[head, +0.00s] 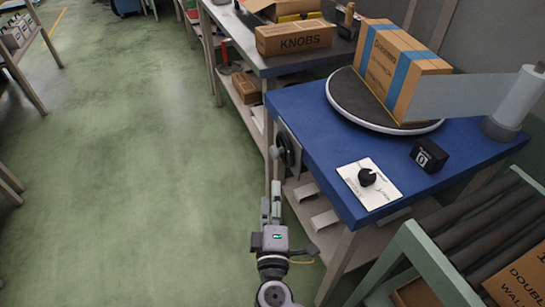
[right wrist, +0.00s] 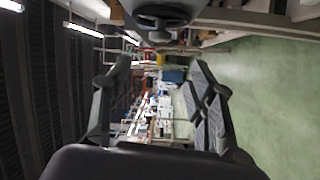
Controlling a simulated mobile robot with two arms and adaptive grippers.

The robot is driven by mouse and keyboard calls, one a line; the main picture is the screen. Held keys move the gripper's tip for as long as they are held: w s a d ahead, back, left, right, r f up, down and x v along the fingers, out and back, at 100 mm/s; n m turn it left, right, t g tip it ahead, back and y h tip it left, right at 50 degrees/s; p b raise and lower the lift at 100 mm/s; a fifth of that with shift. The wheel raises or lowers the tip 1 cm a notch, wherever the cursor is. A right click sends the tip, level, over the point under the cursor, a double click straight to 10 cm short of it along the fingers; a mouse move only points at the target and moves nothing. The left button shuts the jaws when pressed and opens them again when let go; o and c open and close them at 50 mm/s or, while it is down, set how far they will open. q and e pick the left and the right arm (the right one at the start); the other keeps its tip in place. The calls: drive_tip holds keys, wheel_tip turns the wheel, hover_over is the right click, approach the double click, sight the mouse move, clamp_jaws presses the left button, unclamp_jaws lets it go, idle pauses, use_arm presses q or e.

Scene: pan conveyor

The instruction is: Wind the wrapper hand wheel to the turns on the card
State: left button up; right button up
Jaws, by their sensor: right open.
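The dark hand wheel (head: 287,151) with a pale handle knob sits on the side of the blue wrapper table (head: 305,121). A dark round part, seemingly the wheel, shows at the top edge of the right wrist view (right wrist: 163,12). My right gripper (head: 271,198) is below the wheel in the head view, apart from it. Its fingers stand apart and empty in the right wrist view (right wrist: 160,80). The white card (head: 385,190) lies on the table under a black round weight (head: 367,177); its writing is too small to read. A black counter (head: 428,155) seems to show 0. My left gripper is out of view.
A taped carton (head: 395,65) stands on the turntable (head: 345,92), with film running to a roll (head: 517,98). A KNOBS box (head: 294,38) is on the bench behind. A roller conveyor (head: 490,232) is at lower right. Green floor (head: 130,160) is clear at left.

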sight(273, 156)
drive_tip(key=w, duration=0.9)
drive_tip(key=w+d, duration=0.1)
drive_tip(key=w, duration=0.3)
drive_tip(key=shift+w+d+r, duration=0.1)
drive_tip(key=shift+w+r, duration=0.1)
drive_tip(key=shift+r, duration=0.1)
drive_tip(key=shift+w+d, duration=0.1)
drive_tip(key=shift+w, duration=0.45)
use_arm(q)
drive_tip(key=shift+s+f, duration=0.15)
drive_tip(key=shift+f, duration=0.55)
use_arm(e)
drive_tip(key=shift+c, duration=0.2)
drive_tip(key=c, duration=0.6)
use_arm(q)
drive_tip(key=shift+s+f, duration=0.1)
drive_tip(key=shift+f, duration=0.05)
use_arm(e)
drive_tip(key=c, duration=0.5)
